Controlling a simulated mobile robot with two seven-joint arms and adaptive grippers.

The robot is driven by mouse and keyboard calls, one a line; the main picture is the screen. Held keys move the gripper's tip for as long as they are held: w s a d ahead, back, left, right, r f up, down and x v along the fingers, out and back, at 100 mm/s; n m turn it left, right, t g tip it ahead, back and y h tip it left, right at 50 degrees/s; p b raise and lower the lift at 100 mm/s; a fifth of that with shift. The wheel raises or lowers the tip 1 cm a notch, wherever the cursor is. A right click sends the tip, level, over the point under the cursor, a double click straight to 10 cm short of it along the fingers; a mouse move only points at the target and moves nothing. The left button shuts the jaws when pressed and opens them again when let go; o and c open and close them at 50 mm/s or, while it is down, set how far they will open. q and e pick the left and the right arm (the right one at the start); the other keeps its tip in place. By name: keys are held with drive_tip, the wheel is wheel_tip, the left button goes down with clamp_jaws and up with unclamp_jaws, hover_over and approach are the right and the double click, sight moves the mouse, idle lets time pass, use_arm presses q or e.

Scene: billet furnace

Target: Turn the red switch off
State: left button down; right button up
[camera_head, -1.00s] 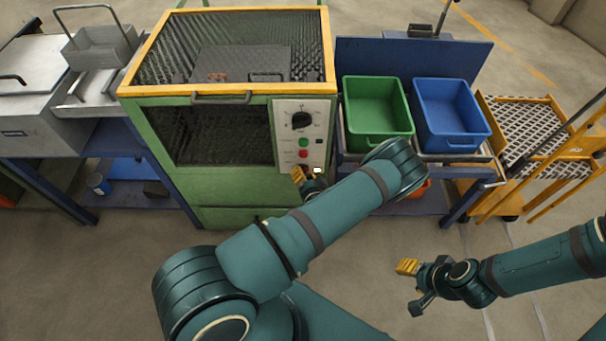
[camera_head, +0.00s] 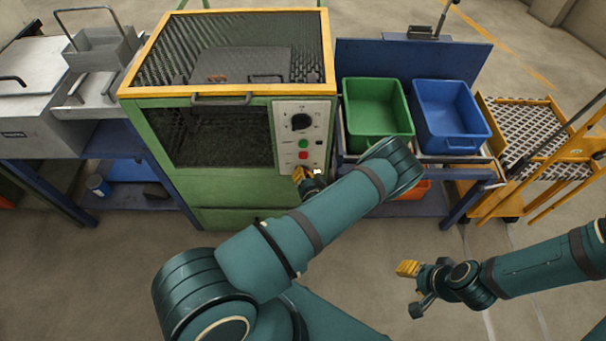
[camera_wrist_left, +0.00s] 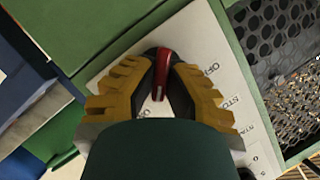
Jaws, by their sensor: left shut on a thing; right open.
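The red switch (camera_wrist_left: 163,75) shows in the left wrist view as a narrow red lever on a dark round base, on a pale panel with printed lettering. My left gripper (camera_wrist_left: 160,90) is shut on it, with a yellow-padded finger on each side. In the head view my left gripper (camera_head: 304,175) is at the lower part of the furnace's control panel (camera_head: 316,108) and hides the switch there. Its exact angle is hard to read. My right gripper (camera_head: 408,270) is open and empty, over the floor at the lower right.
The green furnace (camera_head: 230,187) carries a black dial (camera_head: 301,121), a green button (camera_head: 303,143) and a red button (camera_head: 303,155) above my left gripper. A green bin (camera_head: 376,105) and a blue bin (camera_head: 450,110) stand to the right. Open floor lies in front.

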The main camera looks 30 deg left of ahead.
use_arm(q)
drive_tip(key=shift+a, duration=0.1)
drive_tip(key=n+h, duration=0.1)
drive_tip(key=n+h+p, duration=0.1)
drive_tip(key=n, duration=0.1)
drive_tip(key=shift+s+a+r+n+t, duration=0.1)
drive_tip(key=shift+r+n+t, duration=0.05)
drive_tip(key=shift+n+t, duration=0.15)
drive_tip(key=shift+a+n+t+h+p, duration=0.1)
drive_tip(key=shift+n+t+h+p, duration=0.2)
drive_tip(key=shift+n+h+p, duration=0.45)
drive_tip(key=shift+n+t+h, duration=0.4)
drive_tip(key=shift+n+h, duration=0.05)
drive_tip(key=shift+n, duration=0.6)
drive_tip(key=shift+s+a+n+t+h+b, duration=0.15)
drive_tip(key=shift+n+t+h+b, duration=0.4)
drive_tip(key=shift+n, duration=0.65)
drive_tip(key=shift+n+t+h+b, duration=0.5)
drive_tip(key=shift+n+h, duration=0.25)
drive_tip(key=shift+n, duration=0.55)
